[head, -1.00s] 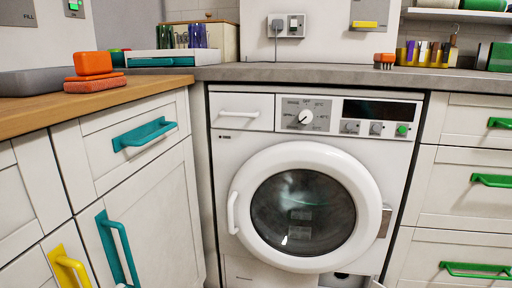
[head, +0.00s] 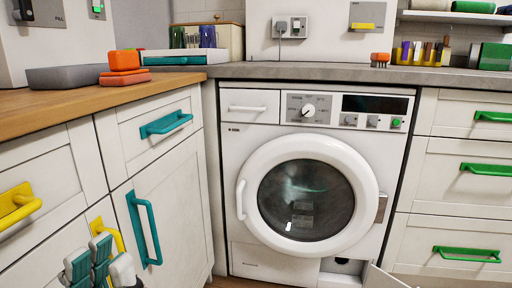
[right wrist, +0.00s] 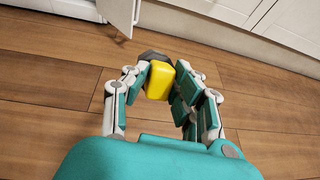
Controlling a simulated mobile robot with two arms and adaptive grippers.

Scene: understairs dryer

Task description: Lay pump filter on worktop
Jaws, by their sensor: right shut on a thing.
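The pump filter (right wrist: 160,80) shows in the right wrist view as a yellow block with a dark grey part behind it. My right gripper (right wrist: 167,82) is shut on it, above the wooden floor; this gripper is out of the head view. My left gripper (head: 98,262) shows at the bottom left of the head view, in front of the left cabinets, partly cut off. Its opening is unclear. The wooden worktop (head: 60,108) runs along the left; a grey worktop (head: 270,71) runs above the white dryer (head: 248,155).
Orange blocks (head: 124,68) and a grey tray (head: 65,77) occupy the back of the wooden worktop; its front part is clear. At the dryer's bottom right, a flap (head: 385,279) stands open beside a dark opening (head: 343,265). Cabinet handles stick out on both sides.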

